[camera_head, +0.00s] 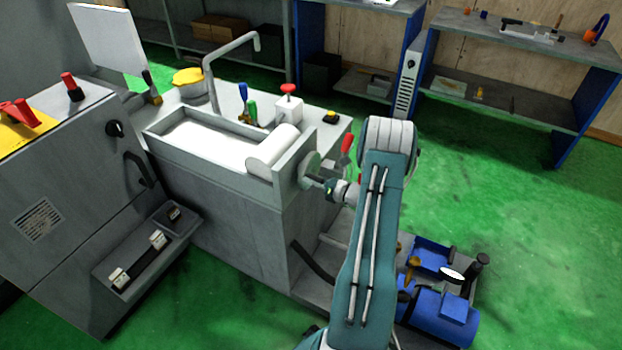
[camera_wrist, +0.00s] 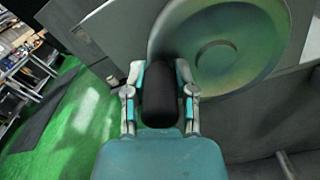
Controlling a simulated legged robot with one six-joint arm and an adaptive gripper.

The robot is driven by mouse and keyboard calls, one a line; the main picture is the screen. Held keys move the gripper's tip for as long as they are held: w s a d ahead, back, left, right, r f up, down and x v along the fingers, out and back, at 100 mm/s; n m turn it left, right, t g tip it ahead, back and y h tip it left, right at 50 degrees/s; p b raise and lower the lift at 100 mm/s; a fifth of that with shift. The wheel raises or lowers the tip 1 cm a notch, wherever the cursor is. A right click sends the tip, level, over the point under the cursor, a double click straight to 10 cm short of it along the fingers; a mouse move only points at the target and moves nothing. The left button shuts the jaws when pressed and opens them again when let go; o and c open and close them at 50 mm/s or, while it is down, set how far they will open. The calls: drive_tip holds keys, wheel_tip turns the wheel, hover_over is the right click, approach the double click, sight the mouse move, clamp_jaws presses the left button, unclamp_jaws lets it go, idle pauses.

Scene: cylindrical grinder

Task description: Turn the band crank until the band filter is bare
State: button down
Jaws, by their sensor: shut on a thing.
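The band filter shows as a white sheet (camera_head: 205,147) in a grey tray, with a pale roll (camera_head: 273,148) at the tray's right end. The band crank is a round greenish disc (camera_head: 309,170) on the tray's right end; in the wrist view the disc (camera_wrist: 245,50) fills the upper right. Its black handle (camera_wrist: 160,98) sticks out toward my wrist. My gripper (camera_head: 326,187) is at the disc; in the wrist view its fingers (camera_wrist: 160,85) are on both sides of the black handle, shut on it. The handle's far end is hidden against the disc.
A red-handled lever (camera_head: 346,144) stands just beyond the crank. A red-knobbed white box (camera_head: 288,108) and a bent pipe (camera_head: 210,75) are behind the tray. A blue motor or pump (camera_head: 440,315) sits low at the right. The green floor (camera_head: 500,210) at the right is clear.

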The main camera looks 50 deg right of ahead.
sight(305, 185)
drive_tip(key=shift+f+n, duration=0.65)
drive_tip(key=shift+n, duration=0.75)
drive_tip(key=shift+f+n, duration=0.65)
drive_tip(key=shift+n, duration=0.75)
drive_tip(key=shift+f+n, duration=0.65)
drive_tip(key=shift+n, duration=0.75)
drive_tip(key=shift+c, duration=2.1)
unclamp_jaws()
drive_tip(key=shift+d, duration=0.1)
drive_tip(key=v, duration=1.2)
drive_tip(key=shift+w, duration=0.1)
